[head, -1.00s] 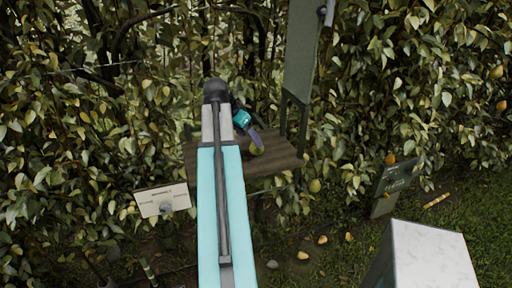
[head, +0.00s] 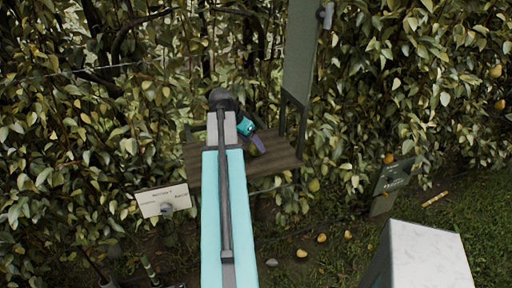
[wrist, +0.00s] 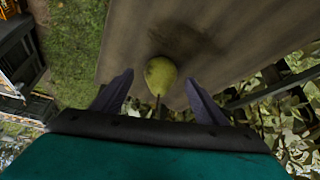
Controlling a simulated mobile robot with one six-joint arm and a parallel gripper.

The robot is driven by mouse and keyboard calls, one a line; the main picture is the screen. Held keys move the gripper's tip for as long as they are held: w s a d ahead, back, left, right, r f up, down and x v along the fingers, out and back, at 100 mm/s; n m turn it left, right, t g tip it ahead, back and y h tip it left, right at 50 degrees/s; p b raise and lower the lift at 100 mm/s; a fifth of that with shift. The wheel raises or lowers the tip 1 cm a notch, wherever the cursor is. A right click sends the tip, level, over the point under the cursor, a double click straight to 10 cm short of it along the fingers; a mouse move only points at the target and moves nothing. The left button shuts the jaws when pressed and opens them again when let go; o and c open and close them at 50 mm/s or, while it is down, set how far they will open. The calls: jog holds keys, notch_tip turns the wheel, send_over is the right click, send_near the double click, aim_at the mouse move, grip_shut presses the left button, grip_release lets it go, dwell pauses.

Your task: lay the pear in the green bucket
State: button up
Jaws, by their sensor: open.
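A green-yellow pear (wrist: 160,75) lies on a wooden bench top (wrist: 130,38) in the wrist view, its stem pointing toward my gripper. My gripper (wrist: 158,80) is open, with one purple finger on each side of the pear's lower end and a gap on both sides. In the head view my gripper (head: 258,145) is low over the bench (head: 285,160), and the pear is hidden or too small to tell there. I cannot make out a green bucket in either view.
A tall grey-green panel (head: 300,50) rises at the bench's right end. A white sign (head: 163,200) and a dark sign (head: 392,187) stand near the hedge. A pale block (head: 425,255) is at front right. Fallen fruit (head: 322,238) lies on the ground.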

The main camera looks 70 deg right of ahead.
jog(key=shift+p+x, duration=0.55)
jog(key=shift+x, duration=0.9)
jog(key=c, duration=1.3)
jog(key=shift+r, duration=0.15)
jog(key=shift+r+b, duration=1.05)
jog(key=shift+r, duration=0.4)
jog(key=w+a+b, duration=0.1)
jog(key=a, duration=0.4)
jog(key=w+a+r+b, duration=0.1)
jog(key=w+a+b, duration=0.1)
jog(key=a, duration=0.3)
jog(key=w+a+b, duration=0.2)
jog(key=a, duration=0.3)
jog(key=shift+a+r, duration=0.15)
jog(key=shift+r, duration=0.25)
